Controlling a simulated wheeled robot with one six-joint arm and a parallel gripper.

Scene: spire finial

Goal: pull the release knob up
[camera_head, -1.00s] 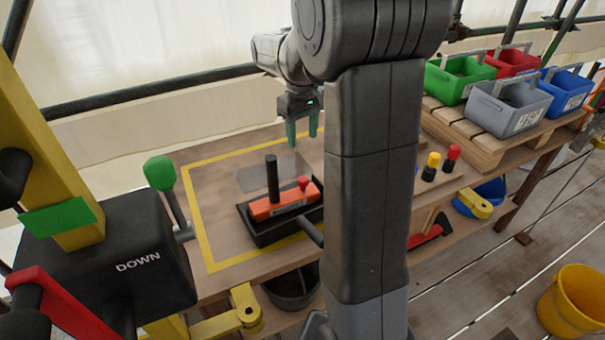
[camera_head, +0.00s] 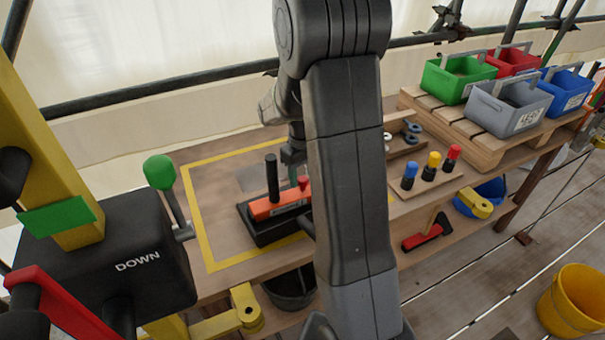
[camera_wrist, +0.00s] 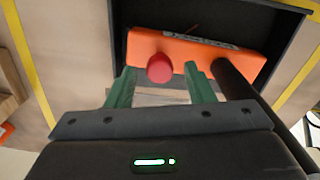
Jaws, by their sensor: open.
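A small red knob (camera_head: 303,182) stands on an orange block (camera_head: 270,207). The block lies in a black tray (camera_head: 262,236) on the wooden bench, and a black post (camera_head: 272,178) rises from it. My gripper (camera_head: 293,158) is above the knob, partly hidden behind my own arm. In the wrist view, my gripper (camera_wrist: 160,72) is open with green fingers on either side of the red knob (camera_wrist: 159,68). A gap shows on each side. How far the fingertips are above the knob's height I cannot tell. The orange block (camera_wrist: 215,55) shows beyond them.
A green-knobbed lever (camera_head: 160,173) stands left, by a black box (camera_head: 120,250) marked DOWN. A peg holder (camera_head: 425,182) with blue, yellow and red pegs is to the right. Several coloured bins, including a grey bin (camera_head: 507,107), stand behind it. Yellow tape borders the work area.

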